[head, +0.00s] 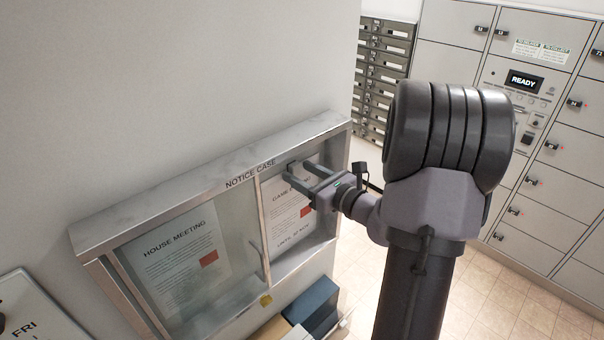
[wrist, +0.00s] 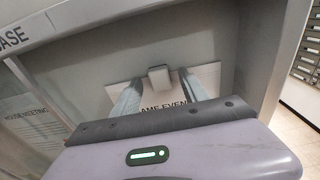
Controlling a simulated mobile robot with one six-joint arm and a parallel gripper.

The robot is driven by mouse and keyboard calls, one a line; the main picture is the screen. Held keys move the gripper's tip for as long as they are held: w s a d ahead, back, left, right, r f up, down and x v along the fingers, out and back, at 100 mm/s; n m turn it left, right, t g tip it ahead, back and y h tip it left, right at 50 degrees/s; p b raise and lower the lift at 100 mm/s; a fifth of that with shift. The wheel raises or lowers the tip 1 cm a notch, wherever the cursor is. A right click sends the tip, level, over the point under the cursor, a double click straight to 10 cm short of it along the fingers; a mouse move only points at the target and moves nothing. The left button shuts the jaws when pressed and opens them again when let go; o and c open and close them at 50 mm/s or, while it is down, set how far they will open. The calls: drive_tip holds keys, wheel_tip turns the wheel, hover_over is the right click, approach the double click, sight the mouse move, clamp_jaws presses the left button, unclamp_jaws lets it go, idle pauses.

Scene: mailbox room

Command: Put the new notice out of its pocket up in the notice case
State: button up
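The notice case (head: 250,172) hangs on the wall. Its glass pane (head: 240,235) stands over the left half, in front of the "House Meeting" notice (head: 180,262). The right half is open to my gripper. A white notice reading "Game Even..." and "Until 10 Nov" (head: 292,228), with a red patch, is on the back panel there. A small grey clip (wrist: 159,76) sits at its top edge. My gripper (head: 288,171) reaches into the right half; in the wrist view its fingers (wrist: 160,84) stand apart either side of the clip. Contact cannot be told.
A dark blue box (head: 314,304) and pale papers (head: 298,332) are below the case. A yellow tag (head: 266,299) is at its lower edge. A whiteboard (head: 35,310) is at lower left. Lockers (head: 560,190) and mailboxes (head: 380,75) stand behind, with tiled floor between.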

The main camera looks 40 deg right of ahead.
drive_tip(key=s+d+r+b, duration=0.1)
drive_tip(key=s+b, duration=0.3)
drive_tip(key=s, duration=1.3)
drive_tip(key=w+a+f+n+g+y+b, duration=0.1)
drive_tip(key=a+f+n+g+y+b, duration=0.75)
drive_tip(key=a+f+n+b, duration=1)
drive_tip(key=s+a+f+n+g+h+b, duration=0.1)
drive_tip(key=s+a+f+n+h+b, duration=0.2)
drive_tip(key=a+f+n+b, duration=0.3)
drive_tip(key=s+a+f+n+g+h+b, duration=0.2)
drive_tip(key=a+f+n+b, duration=0.4)
drive_tip(key=f+b, duration=0.5)
drive_tip(key=shift+s+a+f+h+b, duration=0.3)
drive_tip(key=shift+s+f+h, duration=0.35)
drive_tip(key=shift+f+h, duration=0.65)
